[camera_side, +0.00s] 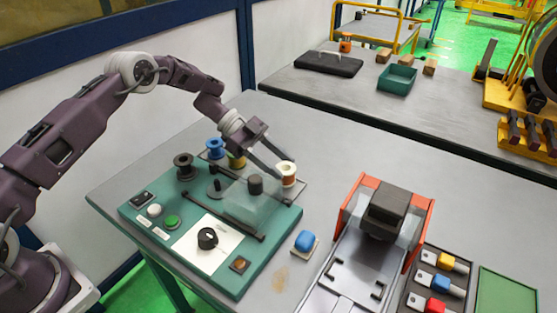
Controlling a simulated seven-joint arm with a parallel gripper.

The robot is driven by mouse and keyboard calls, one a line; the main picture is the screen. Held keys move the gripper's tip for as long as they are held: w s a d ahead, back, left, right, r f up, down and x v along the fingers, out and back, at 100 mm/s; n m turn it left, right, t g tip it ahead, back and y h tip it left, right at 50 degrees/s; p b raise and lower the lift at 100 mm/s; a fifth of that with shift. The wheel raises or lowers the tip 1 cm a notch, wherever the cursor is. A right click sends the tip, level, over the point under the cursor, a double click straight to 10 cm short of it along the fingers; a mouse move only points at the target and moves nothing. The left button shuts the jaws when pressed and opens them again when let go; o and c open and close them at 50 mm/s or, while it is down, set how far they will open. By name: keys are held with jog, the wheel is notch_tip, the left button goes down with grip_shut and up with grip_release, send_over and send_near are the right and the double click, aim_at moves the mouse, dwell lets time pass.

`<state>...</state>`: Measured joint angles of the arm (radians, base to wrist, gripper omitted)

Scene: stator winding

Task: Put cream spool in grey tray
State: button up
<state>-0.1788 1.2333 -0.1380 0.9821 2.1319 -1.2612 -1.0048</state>
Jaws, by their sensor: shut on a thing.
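The cream spool (287,176), with pale flanges and a reddish-brown winding, is at the tips of my gripper (281,166). My gripper reaches down from the upper left and is shut on the spool, which looks upright. The grey tray (300,189) is a low, flat tray behind the teal panel, partly hidden by the panel's parts and my gripper. The cream spool appears over the tray's right end; I cannot tell whether it touches the tray. A blue spool (215,148) and a yellow spool (236,161) stand at the tray's left part.
A dark spool (184,166) stands left of the tray. The teal panel (190,252) with knobs, buttons and a clear cover lies in front. The grey table behind the tray is clear.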

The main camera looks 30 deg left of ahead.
jog(key=shift+f, duration=0.3)
jog(key=shift+f, duration=0.45)
dwell(0.3)
jog(key=o, duration=1.6)
jog(key=shift+f, duration=0.1)
jog(key=shift+r, duration=3.6)
